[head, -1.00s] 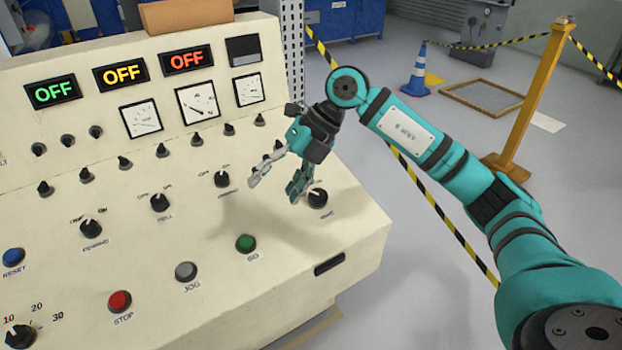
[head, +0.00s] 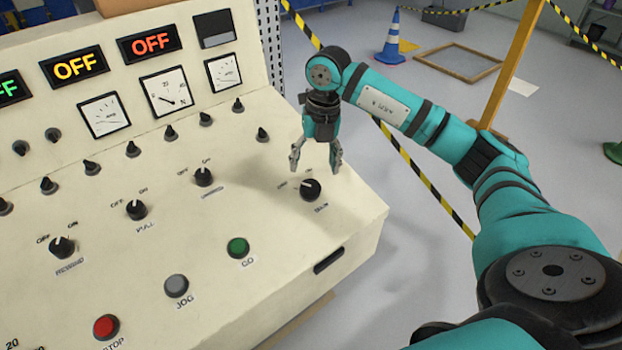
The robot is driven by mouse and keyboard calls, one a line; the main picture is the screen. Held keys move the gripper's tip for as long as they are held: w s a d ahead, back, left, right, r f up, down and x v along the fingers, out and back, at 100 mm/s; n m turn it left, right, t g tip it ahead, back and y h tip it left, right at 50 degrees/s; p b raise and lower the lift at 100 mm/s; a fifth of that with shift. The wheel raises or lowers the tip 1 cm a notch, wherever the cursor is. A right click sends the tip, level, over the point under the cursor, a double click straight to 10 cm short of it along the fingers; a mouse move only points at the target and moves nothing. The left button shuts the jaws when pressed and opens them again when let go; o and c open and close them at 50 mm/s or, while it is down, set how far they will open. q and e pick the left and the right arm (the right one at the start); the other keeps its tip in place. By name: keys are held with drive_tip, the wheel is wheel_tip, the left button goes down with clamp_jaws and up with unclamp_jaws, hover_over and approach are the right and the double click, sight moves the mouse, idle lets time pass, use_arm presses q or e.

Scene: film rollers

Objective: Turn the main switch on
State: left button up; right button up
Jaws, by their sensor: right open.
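The main switch looks to be the black rotary knob (head: 311,189) at the right end of the lower knob row on the cream control panel (head: 330,222). The label below it is too blurred to read surely. Its white pointer mark points to the left, towards a small marking. My right gripper (head: 315,167) is open and empty, fingers pointing down, just above and behind the knob in the picture. The fingers look apart from the knob; the exact height is hard to tell. My left gripper is out of view.
Other black knobs, such as the winding one (head: 203,177), stand to the left. A green button (head: 238,248), a grey button (head: 176,285) and a red button (head: 106,326) lie nearer.

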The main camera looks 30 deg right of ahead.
sight(311, 184)
drive_tip(key=f, duration=0.6)
drive_tip(key=shift+a, duration=0.35)
drive_tip(key=shift+c, duration=0.3)
drive_tip(key=shift+w, duration=0.1)
drive_tip(key=c, duration=1.1)
